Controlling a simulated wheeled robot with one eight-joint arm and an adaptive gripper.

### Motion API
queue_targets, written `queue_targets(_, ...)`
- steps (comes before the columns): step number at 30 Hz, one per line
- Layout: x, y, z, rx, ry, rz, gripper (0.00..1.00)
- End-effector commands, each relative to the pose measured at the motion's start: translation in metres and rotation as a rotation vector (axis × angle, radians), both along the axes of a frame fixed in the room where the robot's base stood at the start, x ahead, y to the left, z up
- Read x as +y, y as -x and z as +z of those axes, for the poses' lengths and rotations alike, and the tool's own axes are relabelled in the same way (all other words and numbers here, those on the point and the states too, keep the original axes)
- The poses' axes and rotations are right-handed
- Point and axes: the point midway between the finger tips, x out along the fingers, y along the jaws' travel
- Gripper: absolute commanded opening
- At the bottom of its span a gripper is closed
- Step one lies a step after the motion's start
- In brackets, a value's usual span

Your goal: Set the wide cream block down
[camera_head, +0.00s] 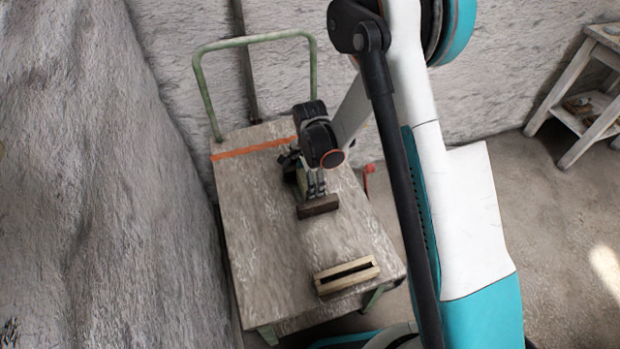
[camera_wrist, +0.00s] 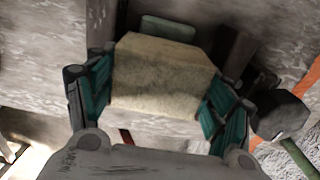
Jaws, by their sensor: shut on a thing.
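The wide cream block (camera_wrist: 163,75) fills the middle of the wrist view, between the two teal-padded fingers of my gripper (camera_wrist: 158,92). The fingers press on its left and right sides, and its broad pale face looks toward the camera. In the head view my gripper (camera_head: 311,186) points down over the middle of the cart's worn grey top (camera_head: 265,240). The held block is mostly hidden there by the fingers and wrist. I cannot tell whether its underside touches the cart top.
A brown block (camera_head: 318,207) shows right by my fingertips. A slotted pale wooden piece (camera_head: 347,275) lies near the cart's front edge. An orange stripe (camera_head: 252,149) and green handle (camera_head: 255,41) are at the back. The cart's left side is bare. A stool (camera_head: 590,100) stands far right.

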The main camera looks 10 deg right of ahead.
Motion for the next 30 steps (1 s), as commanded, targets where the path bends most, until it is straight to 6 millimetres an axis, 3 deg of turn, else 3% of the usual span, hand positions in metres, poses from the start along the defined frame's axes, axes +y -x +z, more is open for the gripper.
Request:
queue_targets(8,0.0,0.0,-0.0039,0.0,0.0,0.0,0.21)
queue_targets(9,0.0,0.0,-0.0036,0.0,0.0,0.0,0.83)
queue_targets(11,0.0,0.0,-0.0036,0.0,0.0,0.0,0.96)
queue_targets(30,0.0,-0.0001,-0.004,0.0,0.0,0.0,0.97)
